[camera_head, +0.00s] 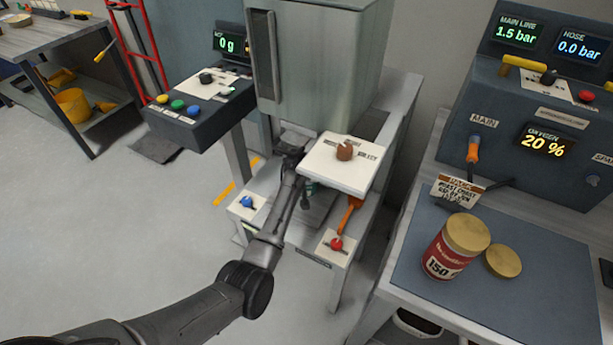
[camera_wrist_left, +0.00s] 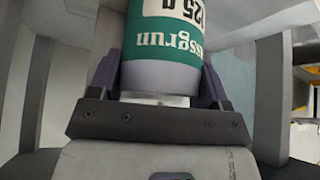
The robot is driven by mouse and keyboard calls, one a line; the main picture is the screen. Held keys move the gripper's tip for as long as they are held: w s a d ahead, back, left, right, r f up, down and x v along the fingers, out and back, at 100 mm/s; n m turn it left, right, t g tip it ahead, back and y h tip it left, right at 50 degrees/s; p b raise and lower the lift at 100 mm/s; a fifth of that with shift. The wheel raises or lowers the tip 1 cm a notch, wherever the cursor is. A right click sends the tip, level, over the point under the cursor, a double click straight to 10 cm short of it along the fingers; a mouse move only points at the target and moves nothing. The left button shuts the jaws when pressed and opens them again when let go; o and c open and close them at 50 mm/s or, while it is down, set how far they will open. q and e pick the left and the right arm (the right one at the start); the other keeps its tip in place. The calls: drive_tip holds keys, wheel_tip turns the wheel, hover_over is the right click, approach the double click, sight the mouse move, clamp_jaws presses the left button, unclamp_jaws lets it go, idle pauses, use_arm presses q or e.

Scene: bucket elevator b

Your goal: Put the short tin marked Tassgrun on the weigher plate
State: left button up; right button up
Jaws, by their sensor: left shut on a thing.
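The tin marked Tassgrun (camera_wrist_left: 165,45) fills the upper middle of the left wrist view. It has a green and white label with "125 g", the lettering upside down in that view. My left gripper (camera_wrist_left: 155,88) is shut on it, with a dark finger on each side. In the head view my left gripper (camera_head: 291,152) reaches in under the steel housing, behind the white panel. A small dark green patch (camera_head: 309,187) shows below that panel; I cannot tell if it is the tin. The weigher plate is not clearly visible. A display (camera_head: 228,43) reads 0 g. My right gripper is not in view.
The steel housing (camera_head: 325,60) and the white panel with a brown knob (camera_head: 344,151) crowd my left gripper. A blue button (camera_head: 247,202) and a red button (camera_head: 336,244) sit on the stand below. A red tin (camera_head: 447,256) and a round lid (camera_head: 503,261) rest on the right bench.

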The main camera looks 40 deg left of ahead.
use_arm(q)
drive_tip(key=shift+w, duration=0.15)
drive_tip(key=o, duration=0.7)
drive_tip(key=shift+f, duration=0.2)
drive_tip(key=shift+o, duration=0.6)
drive_tip(key=shift+r, duration=0.1)
